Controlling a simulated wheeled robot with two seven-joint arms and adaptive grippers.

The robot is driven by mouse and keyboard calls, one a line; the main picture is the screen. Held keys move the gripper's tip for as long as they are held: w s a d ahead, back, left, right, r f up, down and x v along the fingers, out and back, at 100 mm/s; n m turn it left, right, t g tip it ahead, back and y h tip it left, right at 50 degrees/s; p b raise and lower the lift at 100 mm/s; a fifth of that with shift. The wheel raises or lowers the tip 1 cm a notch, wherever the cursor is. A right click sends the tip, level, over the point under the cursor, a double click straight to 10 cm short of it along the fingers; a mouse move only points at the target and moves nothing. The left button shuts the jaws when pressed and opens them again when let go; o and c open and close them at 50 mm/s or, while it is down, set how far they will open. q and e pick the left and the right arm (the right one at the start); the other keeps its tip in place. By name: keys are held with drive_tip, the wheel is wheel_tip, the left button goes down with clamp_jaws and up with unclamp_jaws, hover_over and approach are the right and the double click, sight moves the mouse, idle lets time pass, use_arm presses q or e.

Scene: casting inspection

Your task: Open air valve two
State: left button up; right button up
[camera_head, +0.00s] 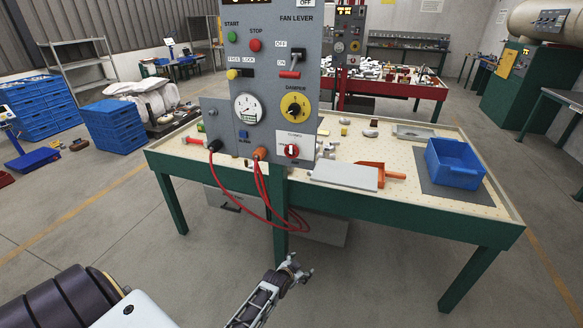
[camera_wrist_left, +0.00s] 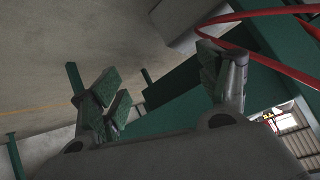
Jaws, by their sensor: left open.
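A grey control panel (camera_head: 270,30) stands at the front edge of the green-framed table. No label reading air valve two is legible. My left gripper (camera_head: 295,268) is low in front of the table, below and apart from the panel. In the left wrist view its fingers (camera_wrist_left: 172,88) are spread with nothing between them. My right gripper is not in view.
Red hoses (camera_head: 268,205) hang from the panel's lower edge in front of the table, near my left gripper. The table (camera_head: 400,210) holds a blue bin (camera_head: 455,165), an orange scoop (camera_head: 372,172) and a grey plate (camera_head: 343,175). Blue crates (camera_head: 113,125) stand at left.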

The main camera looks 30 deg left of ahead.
use_arm(q)
drive_tip(key=w+a+r+t+b, duration=0.1)
drive_tip(key=w+a+r, duration=0.15)
drive_tip(key=r, duration=0.25)
drive_tip(key=w+a+r+t+b, duration=0.1)
drive_tip(key=w+r, duration=0.2)
drive_tip(key=r, duration=0.3)
drive_tip(key=m+t+y+b, duration=0.1)
drive_tip(key=t+y+b, duration=0.3)
drive_tip(key=t, duration=0.1)
approach(291, 153)
drive_tip(key=s, duration=0.3)
drive_tip(key=shift+d+r, duration=0.15)
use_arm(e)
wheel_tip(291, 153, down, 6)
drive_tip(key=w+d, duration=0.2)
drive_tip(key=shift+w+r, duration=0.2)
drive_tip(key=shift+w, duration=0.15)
use_arm(q)
drive_tip(key=shift+x, duration=6.25)
drive_tip(key=shift+w+d+h, duration=0.1)
drive_tip(key=shift+w+h, duration=0.3)
drive_tip(key=shift+w, duration=0.25)
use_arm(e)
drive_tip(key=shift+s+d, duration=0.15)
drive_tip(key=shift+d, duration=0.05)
